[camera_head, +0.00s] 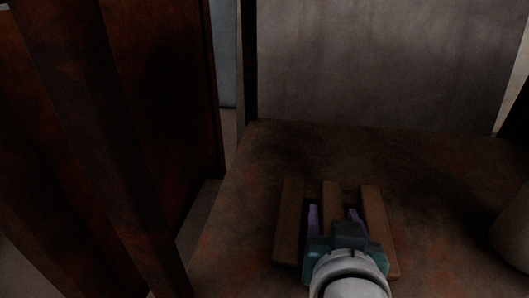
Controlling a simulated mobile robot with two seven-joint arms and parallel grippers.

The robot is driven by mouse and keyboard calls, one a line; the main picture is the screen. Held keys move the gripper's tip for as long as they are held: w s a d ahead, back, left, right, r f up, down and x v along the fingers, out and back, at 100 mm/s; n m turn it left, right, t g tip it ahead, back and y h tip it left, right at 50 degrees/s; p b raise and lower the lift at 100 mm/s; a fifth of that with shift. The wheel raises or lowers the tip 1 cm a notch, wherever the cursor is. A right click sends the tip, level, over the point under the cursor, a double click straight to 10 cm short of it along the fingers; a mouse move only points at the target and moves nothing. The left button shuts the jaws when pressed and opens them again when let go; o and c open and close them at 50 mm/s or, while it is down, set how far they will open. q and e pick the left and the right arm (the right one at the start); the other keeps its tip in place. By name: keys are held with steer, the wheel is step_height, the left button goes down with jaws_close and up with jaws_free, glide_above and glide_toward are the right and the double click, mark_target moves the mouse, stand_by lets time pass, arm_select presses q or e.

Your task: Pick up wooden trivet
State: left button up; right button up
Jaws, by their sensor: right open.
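The wooden trivet (288,223) is a set of parallel brown slats lying flat on the rusty brown surface (440,165), in the lower middle of the head view. My right gripper (333,214) is over the trivet, with its two purple fingers apart on either side of the middle slat. I cannot tell whether the fingers touch the slat. My white wrist and the teal gripper body hide the near part of the trivet. My left gripper is not in view.
A dark reddish-brown panel structure (120,120) stands at the left, with a gap between it and the surface. A grey upright panel (385,60) stands behind the surface. A rounded brown object (513,232) is at the right edge. The surface behind the trivet is clear.

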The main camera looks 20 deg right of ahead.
steer(key=shift+w+d, duration=0.1)
steer(key=shift+w, duration=0.05)
jaws_close()
stand_by(0.4)
